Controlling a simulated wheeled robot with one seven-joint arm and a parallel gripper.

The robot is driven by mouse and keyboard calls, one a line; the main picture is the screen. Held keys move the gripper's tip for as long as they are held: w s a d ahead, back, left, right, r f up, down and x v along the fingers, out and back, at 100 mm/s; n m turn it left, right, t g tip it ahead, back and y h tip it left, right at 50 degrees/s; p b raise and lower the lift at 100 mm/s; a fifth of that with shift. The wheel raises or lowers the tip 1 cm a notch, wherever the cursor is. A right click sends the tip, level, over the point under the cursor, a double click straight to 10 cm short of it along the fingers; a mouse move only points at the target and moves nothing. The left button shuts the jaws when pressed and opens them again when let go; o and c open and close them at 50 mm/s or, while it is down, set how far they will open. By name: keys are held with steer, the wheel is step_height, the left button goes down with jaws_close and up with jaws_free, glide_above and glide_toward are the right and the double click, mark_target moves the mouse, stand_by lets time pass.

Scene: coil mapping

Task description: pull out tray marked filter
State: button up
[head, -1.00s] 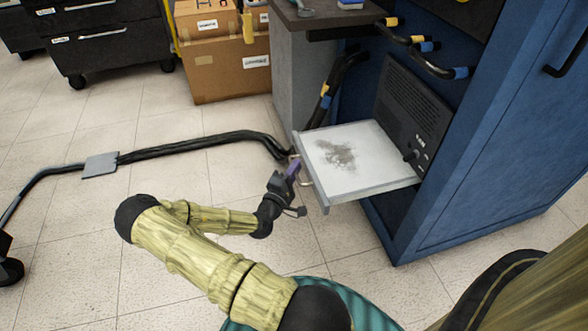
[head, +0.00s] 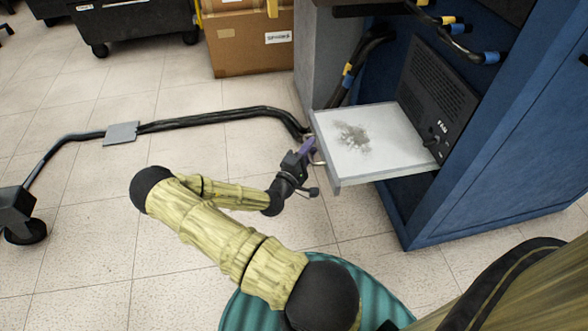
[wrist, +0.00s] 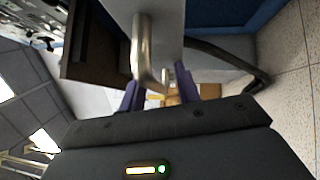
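A pale tray (head: 375,163) with a dark grey smudge sticks far out of the blue cabinet (head: 480,190). I cannot read a "filter" mark on it. Its metal loop handle (head: 317,157) is on the front edge, and it shows large in the wrist view (wrist: 146,50). My gripper (head: 308,148) is at this handle, just in front of the tray. In the wrist view its two purple fingers (wrist: 158,88) stand apart, with the handle's bend between them. I see a gap beside the handle, so the fingers do not clamp it.
A black slotted panel (head: 437,95) stands behind the tray in the cabinet. Thick black cables (head: 215,118) run across the floor to the cabinet's left side, through a grey plate (head: 122,132). Cardboard boxes (head: 250,45) stand behind. Tiled floor is free left of my arm.

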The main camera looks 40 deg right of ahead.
steer(key=p+v, duration=0.4)
steer(key=v, duration=1.2)
steer(key=shift+s+a, duration=0.2)
steer(key=shift+a, duration=0.1)
